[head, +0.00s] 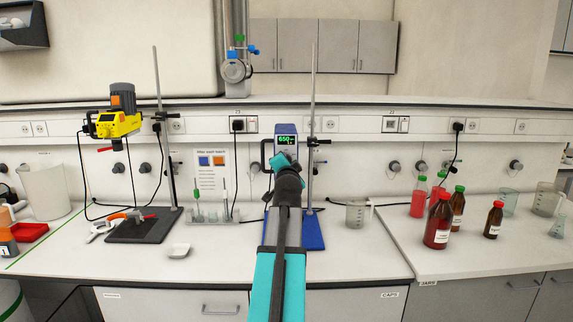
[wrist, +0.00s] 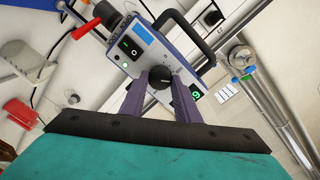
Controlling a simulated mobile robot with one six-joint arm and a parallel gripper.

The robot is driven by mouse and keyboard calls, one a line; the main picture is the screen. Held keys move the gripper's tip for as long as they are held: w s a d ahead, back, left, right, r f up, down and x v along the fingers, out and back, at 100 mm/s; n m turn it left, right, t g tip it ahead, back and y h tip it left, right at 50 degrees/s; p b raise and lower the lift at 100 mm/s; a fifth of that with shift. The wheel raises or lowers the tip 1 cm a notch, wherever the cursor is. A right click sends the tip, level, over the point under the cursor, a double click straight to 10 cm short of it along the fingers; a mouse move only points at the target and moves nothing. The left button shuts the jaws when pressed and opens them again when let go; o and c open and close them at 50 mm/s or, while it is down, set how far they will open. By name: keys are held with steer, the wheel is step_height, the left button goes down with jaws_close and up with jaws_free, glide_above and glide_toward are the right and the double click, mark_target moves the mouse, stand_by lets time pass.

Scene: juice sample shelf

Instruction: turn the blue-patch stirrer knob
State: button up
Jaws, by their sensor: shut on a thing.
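The blue-patch stirrer (head: 286,137) stands at the middle of the bench, and its small green display reads about 650 in the head view. In the wrist view its grey face (wrist: 115,62) carries a blue patch (wrist: 143,33), a black rocker switch and a black round knob (wrist: 160,76). My gripper (wrist: 161,86) has its two dark fingers closed on either side of the knob, at the tips. In the head view my arm hides the knob and the fingertips.
A yellow stirrer (head: 113,124) stands on its own stand at the left. The front bench is mostly clear.

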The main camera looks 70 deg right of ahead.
steer(key=shift+m, duration=0.7)
steer(key=o, duration=1)
steer(key=shift+s, duration=0.1)
steer(key=shift+o, duration=0.2)
steer(key=shift+a, duration=0.1)
steer(key=b+v, duration=0.7)
steer(key=v, duration=0.6)
